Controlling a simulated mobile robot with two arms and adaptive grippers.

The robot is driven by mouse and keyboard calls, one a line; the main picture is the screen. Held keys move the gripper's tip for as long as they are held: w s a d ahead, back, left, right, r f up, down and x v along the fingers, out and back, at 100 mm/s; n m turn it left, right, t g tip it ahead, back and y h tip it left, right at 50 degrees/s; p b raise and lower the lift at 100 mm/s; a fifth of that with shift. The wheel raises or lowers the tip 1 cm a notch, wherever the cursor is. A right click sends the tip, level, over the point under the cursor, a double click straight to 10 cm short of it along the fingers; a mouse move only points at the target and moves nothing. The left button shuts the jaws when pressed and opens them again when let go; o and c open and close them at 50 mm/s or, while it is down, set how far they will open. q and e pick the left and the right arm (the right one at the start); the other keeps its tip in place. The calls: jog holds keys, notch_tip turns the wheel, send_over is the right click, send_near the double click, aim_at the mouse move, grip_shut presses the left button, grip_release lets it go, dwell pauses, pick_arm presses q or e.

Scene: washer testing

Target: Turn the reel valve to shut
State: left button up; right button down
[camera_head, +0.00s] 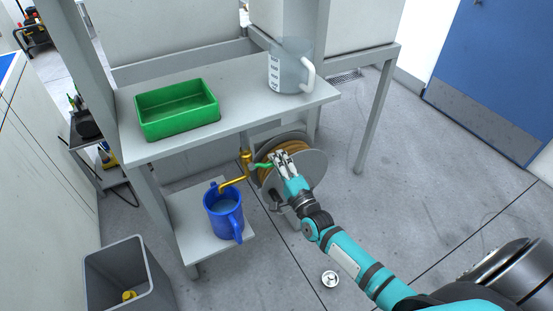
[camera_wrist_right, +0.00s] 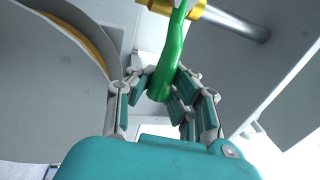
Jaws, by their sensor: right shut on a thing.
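A brass spout (camera_head: 232,183) points down over a blue jug (camera_head: 225,212). My right gripper (camera_head: 276,160) is at the lever. In the right wrist view the green lever (camera_wrist_right: 174,50) runs down between the fingers of my right gripper (camera_wrist_right: 160,84), which is shut on its end. The brass valve body (camera_wrist_right: 180,7) shows at the top edge. My left gripper is not in view.
A green tray (camera_head: 176,108) and a clear measuring jug (camera_head: 289,66) stand on the bench top (camera_head: 240,98) above. The blue jug stands on a lower shelf (camera_head: 198,238). A grey bin (camera_head: 128,275) is at lower left. Floor at right is mostly clear.

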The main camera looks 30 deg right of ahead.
jog(key=shift+s+f, duration=0.2)
jog(key=shift+f, duration=0.35)
jog(key=c, duration=1.8)
grip_release()
jog(key=o, duration=0.5)
jog(key=shift+s+r, duration=0.15)
jog(key=shift+s, duration=0.05)
jog(key=shift+c, duration=0.2)
jog(key=shift+o, duration=1)
jog(key=shift+r, duration=0.1)
jog(key=shift+w, duration=0.15)
jog(key=s+f, duration=0.2)
jog(key=s, duration=0.9)
jog(key=shift+s+d, duration=0.2)
jog(key=shift+s, duration=0.2)
jog(key=shift+f, duration=0.1)
